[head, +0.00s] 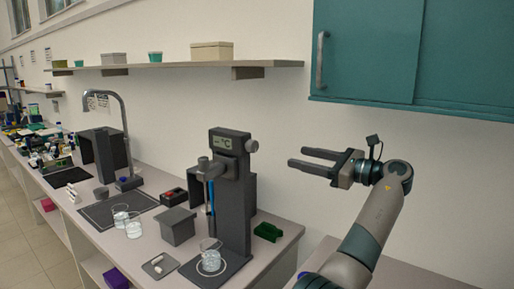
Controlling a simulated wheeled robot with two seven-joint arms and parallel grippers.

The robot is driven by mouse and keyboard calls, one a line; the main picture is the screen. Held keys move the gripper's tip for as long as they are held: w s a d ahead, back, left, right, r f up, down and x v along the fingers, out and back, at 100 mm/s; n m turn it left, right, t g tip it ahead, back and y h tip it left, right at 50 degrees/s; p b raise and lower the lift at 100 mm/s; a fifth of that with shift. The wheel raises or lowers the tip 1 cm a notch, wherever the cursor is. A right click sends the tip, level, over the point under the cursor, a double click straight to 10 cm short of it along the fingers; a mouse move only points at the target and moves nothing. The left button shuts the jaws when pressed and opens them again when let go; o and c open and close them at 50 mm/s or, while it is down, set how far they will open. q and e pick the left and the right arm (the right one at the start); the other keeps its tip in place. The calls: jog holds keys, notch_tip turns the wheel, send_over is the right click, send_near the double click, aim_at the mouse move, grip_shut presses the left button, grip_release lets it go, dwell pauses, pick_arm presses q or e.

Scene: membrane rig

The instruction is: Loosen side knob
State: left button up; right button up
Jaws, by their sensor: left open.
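The rig (237,205) is a dark grey upright stand on a flat base, with a small display reading "°C" at its top. A round grey side knob (252,146) sits on the right side of the rig's head, beside the display. A glass beaker (210,258) with clear liquid stands on the rig's base, under a clamp and a thin blue rod. My left gripper (296,157) is open and empty, to the right of the knob at about its height in the picture. Its two fingers point left towards the knob, with a visible gap between. My right gripper is not in view.
A green block (267,231) lies right of the rig. A grey box (177,226), beakers (133,228) and a tap (122,130) stand left on the bench. A shelf (180,67) and teal cabinet (415,52) are above. The space between gripper and knob looks clear.

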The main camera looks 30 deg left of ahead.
aim_at(255, 147)
pick_arm(q)
jog(key=a+p, duration=0.2)
jog(key=a, duration=0.3)
jog(key=a+p, duration=0.2)
jog(key=a, duration=0.3)
jog(key=w+a+p, duration=0.1)
jog(key=a+p, duration=0.2)
jog(key=a, duration=0.2)
jog(key=shift+w+a+r, duration=0.1)
jog(key=shift+a+r, duration=0.05)
jog(key=shift+a, duration=0.5)
jog(key=shift+c, duration=0.2)
jog(key=c, duration=1)
